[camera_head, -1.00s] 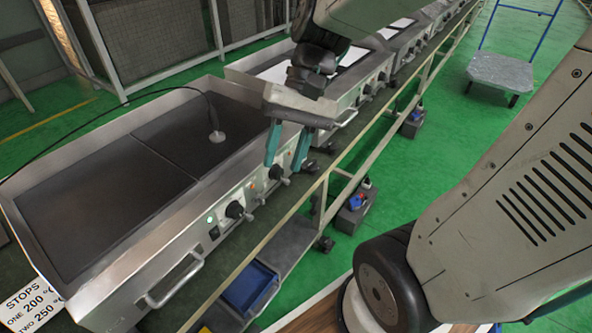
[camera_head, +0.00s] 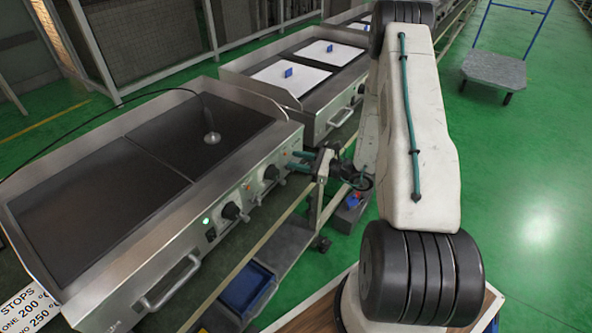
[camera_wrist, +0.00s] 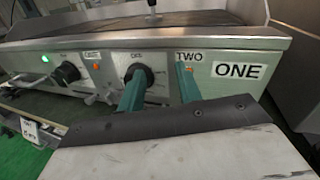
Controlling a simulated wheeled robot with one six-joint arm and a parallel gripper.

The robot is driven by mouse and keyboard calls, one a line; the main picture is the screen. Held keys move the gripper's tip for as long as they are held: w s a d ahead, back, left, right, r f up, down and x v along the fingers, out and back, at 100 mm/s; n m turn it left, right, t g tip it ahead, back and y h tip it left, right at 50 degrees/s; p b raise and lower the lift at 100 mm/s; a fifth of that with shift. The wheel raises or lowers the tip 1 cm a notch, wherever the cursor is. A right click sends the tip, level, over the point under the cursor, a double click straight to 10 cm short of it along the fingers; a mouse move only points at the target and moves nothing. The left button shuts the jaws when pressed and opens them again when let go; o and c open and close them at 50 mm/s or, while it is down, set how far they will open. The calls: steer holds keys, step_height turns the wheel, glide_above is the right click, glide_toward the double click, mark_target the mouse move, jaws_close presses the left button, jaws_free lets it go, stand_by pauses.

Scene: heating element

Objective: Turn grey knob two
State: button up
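The front panel of the nearest heating unit carries two dark round knobs. The right knob (camera_head: 271,173) sits by the panel's right end; it also shows in the wrist view (camera_wrist: 138,73), partly hidden by my left finger. The left knob (camera_head: 231,211) shows further left in the wrist view (camera_wrist: 68,73). A "TWO" label (camera_wrist: 190,57) is right of the right knob, with a larger "ONE" label (camera_wrist: 239,71) beyond. My gripper (camera_head: 302,160) has green fingers apart, pointing at the panel's right end. In the wrist view my gripper (camera_wrist: 160,84) is empty; contact cannot be told.
A thin-stemmed probe (camera_head: 211,137) with a cable stands on the dark hotplate. A handle (camera_head: 170,285) sticks out at the panel's lower left. A second unit (camera_head: 312,110) stands behind right. A rail (camera_head: 262,240) runs along the bench front.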

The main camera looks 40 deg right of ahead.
steer(key=s+d+f+m+t+h, duration=0.2)
steer(key=d+f+m+h, duration=0.3)
steer(key=f, duration=0.4)
steer(key=x, duration=0.7)
steer(key=shift+w, duration=0.2)
steer(key=c, duration=0.7)
